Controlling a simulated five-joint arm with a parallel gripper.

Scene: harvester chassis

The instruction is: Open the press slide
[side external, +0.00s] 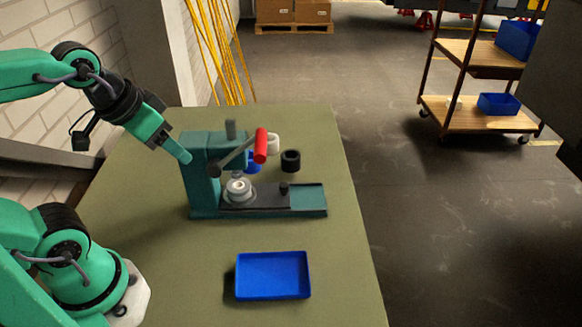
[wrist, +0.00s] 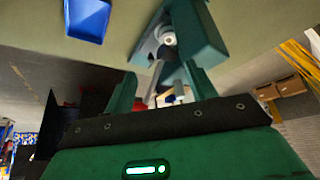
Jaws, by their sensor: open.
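The teal press (side external: 204,190) stands on the green table, with a lever ending in a red handle (side external: 260,146) raised at its front. Its dark slide (side external: 262,199) lies along the low base and carries a small black knob (side external: 284,188). A pale round part (side external: 239,187) sits on the slide beneath the press head. My gripper (side external: 187,158) is open and empty, close to the press's upper left side; I cannot tell whether it touches. In the wrist view the press (wrist: 205,35) shows beyond my spread fingers (wrist: 160,82), with the pale part (wrist: 168,38); the knob is not clear there.
A blue tray (side external: 273,275) lies on the table in front of the press and also shows in the wrist view (wrist: 87,18). A black ring (side external: 291,161), a white ring (side external: 273,144) and a blue part (side external: 253,162) stand behind the press. The table right of the base is clear.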

